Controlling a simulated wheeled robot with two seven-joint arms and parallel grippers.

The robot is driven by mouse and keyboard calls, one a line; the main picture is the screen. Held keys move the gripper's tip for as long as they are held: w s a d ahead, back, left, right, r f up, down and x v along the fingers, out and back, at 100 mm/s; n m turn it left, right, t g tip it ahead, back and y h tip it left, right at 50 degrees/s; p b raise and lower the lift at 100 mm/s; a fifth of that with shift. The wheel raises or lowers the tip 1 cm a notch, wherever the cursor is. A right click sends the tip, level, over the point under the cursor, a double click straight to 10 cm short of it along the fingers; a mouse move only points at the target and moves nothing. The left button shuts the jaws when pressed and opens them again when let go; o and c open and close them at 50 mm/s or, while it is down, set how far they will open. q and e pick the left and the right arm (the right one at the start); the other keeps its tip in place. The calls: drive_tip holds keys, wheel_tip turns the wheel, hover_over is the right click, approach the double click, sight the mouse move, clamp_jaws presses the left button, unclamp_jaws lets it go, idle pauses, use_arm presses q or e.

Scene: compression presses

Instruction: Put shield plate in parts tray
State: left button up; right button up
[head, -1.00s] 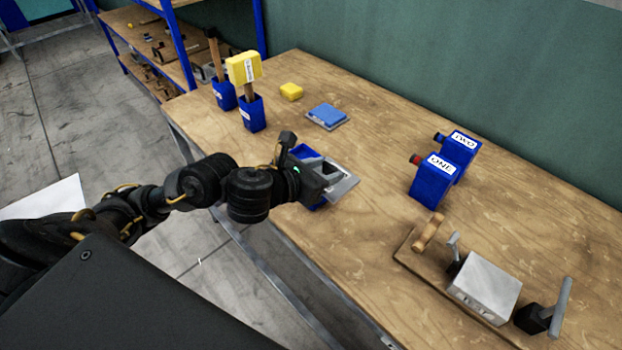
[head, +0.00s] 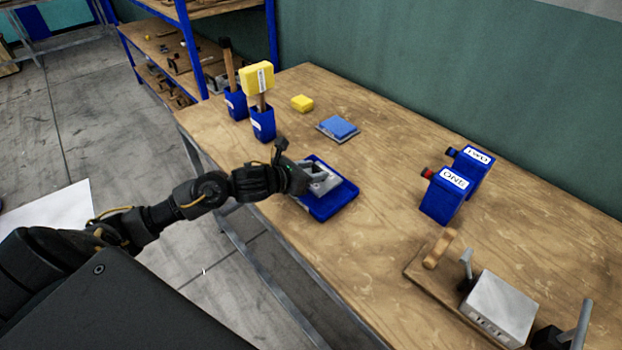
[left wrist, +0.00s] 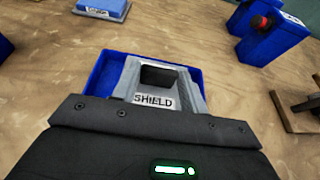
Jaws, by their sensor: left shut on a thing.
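The shield plate (head: 324,184) is a grey piece with a dark opening. In the left wrist view the plate (left wrist: 155,101) shows a white SHIELD label. My left gripper (head: 305,176) is shut on it at its near side, and the jaws hide that edge. The parts tray (head: 337,206) is a shallow blue tray near the table's front edge; its blue wall also shows in the left wrist view (left wrist: 108,72). The plate is over or within the tray's left part; I cannot tell whether it touches the floor. My right gripper is not in view.
Blue boxes ONE (head: 443,196) and TWO (head: 478,170) and a press fixture (head: 497,307) are to the right. The table between is clear.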

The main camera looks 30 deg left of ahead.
use_arm(q)
drive_tip(key=shift+w+a+f, duration=0.1)
drive_tip(key=shift+a+f, duration=0.15)
drive_tip(key=shift+f, duration=0.05)
wheel_tip(320, 180, down, 3)
drive_tip(key=shift+r+p, duration=0.1)
drive_tip(key=shift+p, duration=0.45)
drive_tip(key=shift+f+b, duration=0.35)
drive_tip(key=o, duration=1.2)
drive_tip(key=shift+r, duration=0.1)
